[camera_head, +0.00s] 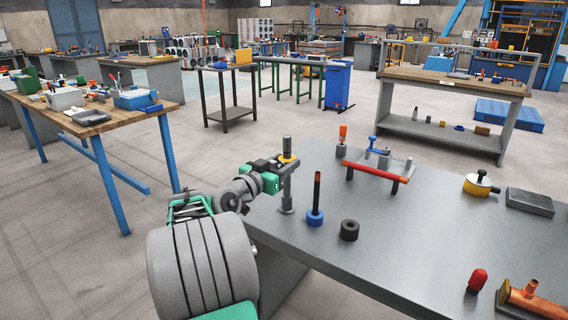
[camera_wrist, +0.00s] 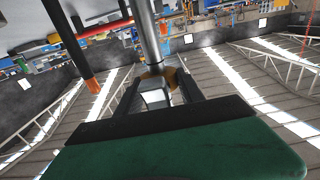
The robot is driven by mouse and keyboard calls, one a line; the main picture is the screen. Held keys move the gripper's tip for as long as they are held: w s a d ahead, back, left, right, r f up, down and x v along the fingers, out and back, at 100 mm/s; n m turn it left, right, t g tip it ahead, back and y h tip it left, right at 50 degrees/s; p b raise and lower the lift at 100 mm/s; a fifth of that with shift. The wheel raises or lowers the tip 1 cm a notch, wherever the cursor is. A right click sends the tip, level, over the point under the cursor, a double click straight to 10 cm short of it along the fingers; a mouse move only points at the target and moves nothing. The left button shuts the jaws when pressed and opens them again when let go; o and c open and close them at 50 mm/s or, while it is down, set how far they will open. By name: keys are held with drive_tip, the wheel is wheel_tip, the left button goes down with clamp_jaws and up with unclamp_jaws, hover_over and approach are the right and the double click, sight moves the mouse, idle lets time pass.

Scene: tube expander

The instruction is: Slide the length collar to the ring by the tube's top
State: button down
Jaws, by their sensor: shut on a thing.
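My gripper (camera_head: 279,166) reaches in from the left and is shut at the collar. In the wrist view, where the scene is upside down, the fingers flank a pale block (camera_wrist: 155,98) with the orange collar (camera_wrist: 171,77) just beyond it. The fingers partly hide the collar, and I cannot make out a separate ring.
A dark rod with a blue foot (camera_head: 315,217) and a black ring-shaped block (camera_head: 349,230) stand just right of the tube. A fixture with a red bar (camera_head: 376,172) is farther back. The bench middle (camera_head: 415,235) is clear.

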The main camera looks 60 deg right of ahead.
idle(0.4)
drive_tip(key=f+b, duration=0.1)
drive_tip(key=b, duration=0.1)
drive_tip(key=shift+f+b, duration=0.3)
drive_tip(key=shift+b, duration=0.05)
drive_tip(key=shift+r, duration=0.2)
drive_tip(key=c, duration=0.7)
unclamp_jaws()
drive_tip(key=a, duration=0.5)
drive_tip(key=w+a, duration=0.1)
drive_tip(key=a, duration=0.1)
drive_tip(key=shift+w+a, duration=0.1)
drive_tip(key=shift+a, duration=0.25)
